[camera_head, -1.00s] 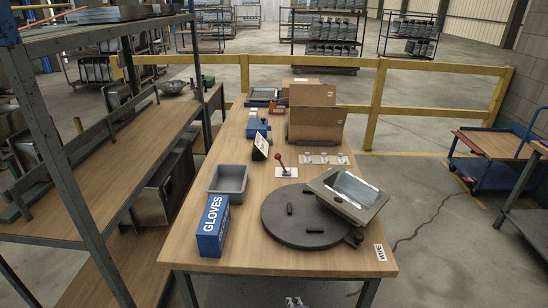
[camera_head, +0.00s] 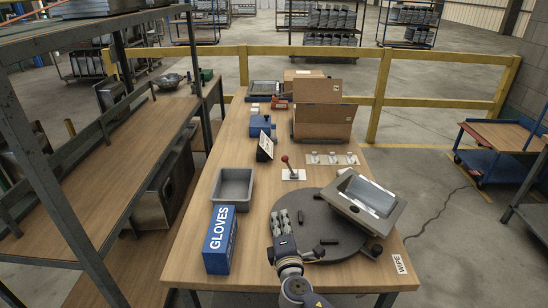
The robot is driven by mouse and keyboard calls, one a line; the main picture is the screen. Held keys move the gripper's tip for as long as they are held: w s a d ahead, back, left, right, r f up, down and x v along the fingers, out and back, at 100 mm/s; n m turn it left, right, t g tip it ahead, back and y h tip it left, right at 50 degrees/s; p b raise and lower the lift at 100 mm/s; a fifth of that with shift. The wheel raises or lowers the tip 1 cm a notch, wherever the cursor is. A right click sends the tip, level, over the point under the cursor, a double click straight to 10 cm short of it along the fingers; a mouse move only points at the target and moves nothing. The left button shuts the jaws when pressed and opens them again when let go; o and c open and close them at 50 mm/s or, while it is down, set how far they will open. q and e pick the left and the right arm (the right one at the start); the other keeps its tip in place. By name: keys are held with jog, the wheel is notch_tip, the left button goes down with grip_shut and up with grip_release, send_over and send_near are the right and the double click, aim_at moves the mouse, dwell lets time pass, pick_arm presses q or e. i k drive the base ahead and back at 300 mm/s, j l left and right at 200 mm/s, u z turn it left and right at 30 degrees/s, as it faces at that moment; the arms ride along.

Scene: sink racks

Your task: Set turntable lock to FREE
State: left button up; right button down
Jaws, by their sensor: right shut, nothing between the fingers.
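A lever with a red knob (camera_head: 285,159) stands on a white plate (camera_head: 298,174) behind the turntable, leaning a little left. Any lock markings are too small to read. The dark round turntable (camera_head: 318,212) carries a tilted steel sink (camera_head: 362,197) on its right side. A black knob (camera_head: 376,251) sits at the turntable's front right edge. My right gripper (camera_head: 281,214) comes in from the bottom and is over the turntable's left part, nearer than the lever and apart from it. It is shut and empty. My left gripper is not in view.
A blue GLOVES box (camera_head: 220,240) and a grey tray (camera_head: 233,185) stand left of my right gripper. A small tilted sign (camera_head: 265,147) is left of the lever. Cardboard boxes (camera_head: 322,122) stand behind it. A WIPE label (camera_head: 399,264) lies at the front right.

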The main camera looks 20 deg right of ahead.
aim_at(285, 159)
jog(key=i+l, duration=0.25)
jog(key=i, duration=0.25)
jog(key=i+l, duration=0.25)
jog(key=i, duration=0.3)
